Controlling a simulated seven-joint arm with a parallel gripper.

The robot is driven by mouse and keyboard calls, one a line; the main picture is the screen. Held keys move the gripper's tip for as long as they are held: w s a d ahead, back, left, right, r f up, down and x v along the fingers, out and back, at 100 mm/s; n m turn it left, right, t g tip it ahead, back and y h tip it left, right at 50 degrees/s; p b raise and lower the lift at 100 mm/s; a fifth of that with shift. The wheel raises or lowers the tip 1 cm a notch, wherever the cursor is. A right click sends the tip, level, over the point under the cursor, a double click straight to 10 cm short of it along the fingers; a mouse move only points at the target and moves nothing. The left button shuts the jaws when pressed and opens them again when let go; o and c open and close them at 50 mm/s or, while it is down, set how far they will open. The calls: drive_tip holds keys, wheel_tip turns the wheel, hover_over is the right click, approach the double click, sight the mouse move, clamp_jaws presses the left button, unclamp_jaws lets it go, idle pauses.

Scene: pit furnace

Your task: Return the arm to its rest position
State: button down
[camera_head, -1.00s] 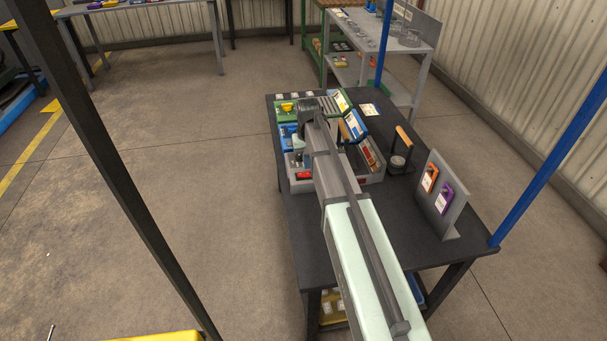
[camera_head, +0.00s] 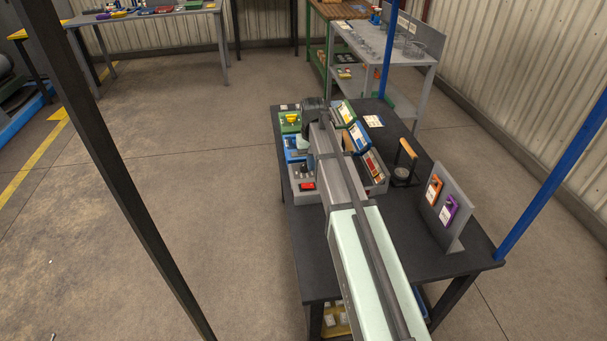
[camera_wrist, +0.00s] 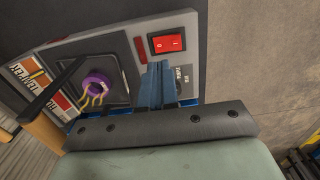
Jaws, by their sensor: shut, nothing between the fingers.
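My arm reaches over the dark workbench (camera_head: 440,262) in the head view, with its far end above the row of control boxes; my gripper is hidden there. In the wrist view my gripper (camera_wrist: 156,85) shows as blue fingers, shut and empty, in front of a grey control panel (camera_wrist: 205,60). The panel has a red rocker switch (camera_wrist: 167,43) and a purple round part (camera_wrist: 97,87) with yellow prongs. The fingertips overlap the panel in the picture; I cannot tell whether they touch it.
On the bench are a green box (camera_head: 289,122), a black stand with a wooden handle (camera_head: 405,165) and an upright grey board (camera_head: 458,222) with orange and purple tags. A blue post (camera_head: 550,182) stands at the right and a dark post (camera_head: 108,170) at the left. Open floor lies left.

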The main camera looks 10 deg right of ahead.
drive_tip(key=s+a+f+m+g, duration=0.1)
drive_tip(key=s+a+f+m, duration=0.2)
drive_tip(key=s+a+f, duration=0.5)
drive_tip(key=s+a+f+m+g, duration=0.15)
drive_tip(key=s+a+f, duration=0.35)
drive_tip(key=s+f, duration=0.6)
drive_tip(key=s+a+f+m, duration=0.4)
drive_tip(key=s+a+f, duration=0.3)
drive_tip(key=s+f, duration=0.2)
drive_tip(key=s+d+f+m+t+h, duration=0.1)
drive_tip(key=s+d+f, duration=0.1)
drive_tip(key=s+f, duration=0.7)
drive_tip(key=s+d+f+m+t, duration=0.1)
drive_tip(key=s+d+f, duration=0.1)
drive_tip(key=s+f, duration=0.7)
drive_tip(key=s+d+r+n+g, duration=0.1)
drive_tip(key=s+d+n+g, duration=0.2)
drive_tip(key=d, duration=0.5)
drive_tip(key=s+d+r+n+g+y, duration=0.1)
drive_tip(key=s+d+r+n+g, duration=0.1)
drive_tip(key=d+n, duration=0.5)
drive_tip(key=shift+s+d+g, duration=0.65)
drive_tip(key=shift+s+d, duration=0.15)
drive_tip(key=shift+s, duration=0.6)
